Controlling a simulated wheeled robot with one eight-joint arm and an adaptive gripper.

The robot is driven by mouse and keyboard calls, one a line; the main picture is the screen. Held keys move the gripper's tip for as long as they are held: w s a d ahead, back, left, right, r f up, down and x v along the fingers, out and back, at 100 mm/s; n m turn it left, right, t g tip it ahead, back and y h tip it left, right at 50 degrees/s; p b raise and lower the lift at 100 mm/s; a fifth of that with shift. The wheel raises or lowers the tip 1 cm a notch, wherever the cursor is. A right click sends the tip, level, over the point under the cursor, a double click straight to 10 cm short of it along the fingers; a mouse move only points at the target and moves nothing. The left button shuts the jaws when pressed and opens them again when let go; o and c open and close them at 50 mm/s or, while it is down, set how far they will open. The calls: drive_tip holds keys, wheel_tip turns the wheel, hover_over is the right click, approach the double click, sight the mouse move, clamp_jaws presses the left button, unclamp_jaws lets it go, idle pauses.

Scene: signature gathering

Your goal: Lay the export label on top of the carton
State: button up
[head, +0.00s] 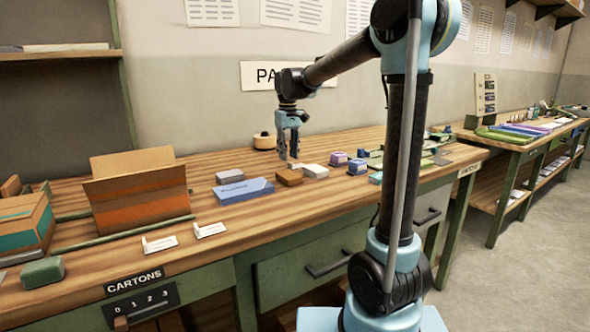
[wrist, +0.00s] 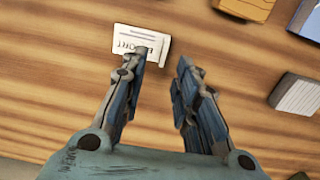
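The export label is a small white card with dark upside-down lettering, only partly readable, and a raised strip along one edge. It lies on the wooden bench in the wrist view (wrist: 130,40). In the head view a small pale piece just below my gripper (head: 291,153) appears to be this label. My gripper is open and empty. In the wrist view its left fingertip (wrist: 158,68) overlaps the label's lower edge; contact cannot be told. A brown carton with an orange band (head: 138,205) and a raised panel behind it stands left. Another carton with a teal band (head: 22,228) is at the left edge.
A blue block (head: 243,190), a brown block (head: 289,178) and pale blocks (head: 315,171) lie close to my gripper. A green block (head: 42,272) sits front left.

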sight(297, 164)
drive_tip(key=shift+f, duration=1.45)
clamp_jaws()
